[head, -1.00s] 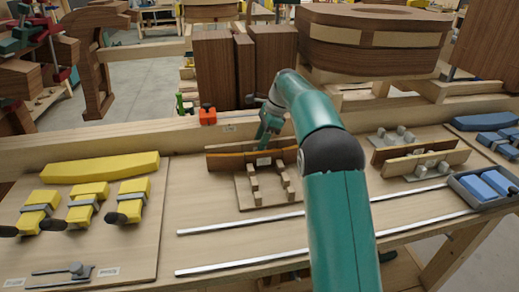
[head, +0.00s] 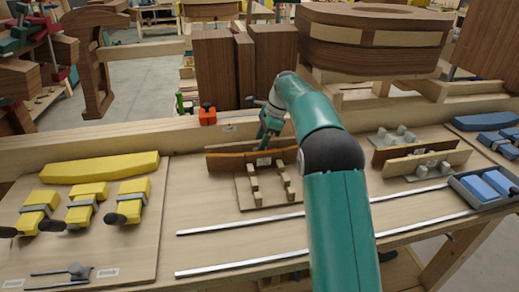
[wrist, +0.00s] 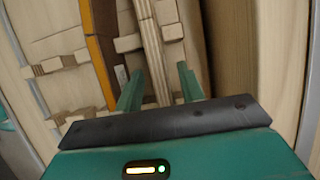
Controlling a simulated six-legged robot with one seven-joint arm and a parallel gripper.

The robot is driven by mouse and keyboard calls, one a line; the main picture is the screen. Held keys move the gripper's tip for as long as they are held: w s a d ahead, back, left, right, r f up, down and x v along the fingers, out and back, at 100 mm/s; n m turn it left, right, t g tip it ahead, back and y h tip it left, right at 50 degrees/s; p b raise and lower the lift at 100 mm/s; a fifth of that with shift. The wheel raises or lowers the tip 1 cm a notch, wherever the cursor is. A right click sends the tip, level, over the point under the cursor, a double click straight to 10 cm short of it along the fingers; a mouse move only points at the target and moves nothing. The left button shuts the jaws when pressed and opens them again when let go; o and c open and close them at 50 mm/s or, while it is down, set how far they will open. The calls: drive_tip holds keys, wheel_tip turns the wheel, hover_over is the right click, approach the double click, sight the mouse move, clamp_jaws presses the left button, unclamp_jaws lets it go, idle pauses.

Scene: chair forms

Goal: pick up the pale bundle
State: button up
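The pale bundle (wrist: 153,55) shows in the wrist view as a narrow layered strip of light wood, running away from me between the fingers. My gripper (wrist: 160,82) is open, with one green finger on each side of it and a gap visible on both sides. In the head view my gripper (head: 266,138) points down at the back of the middle wooden form (head: 262,186). The bundle is hard to make out in the head view.
A board with yellow clamps (head: 85,208) lies left. Two metal rails (head: 240,223) cross the bench in front. Another form (head: 420,160) and a grey tray with blue pieces (head: 490,187) are right. Tall dark wooden blocks (head: 245,65) stand behind the gripper.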

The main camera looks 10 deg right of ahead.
clamp_jaws()
drive_tip(key=shift+r, duration=0.1)
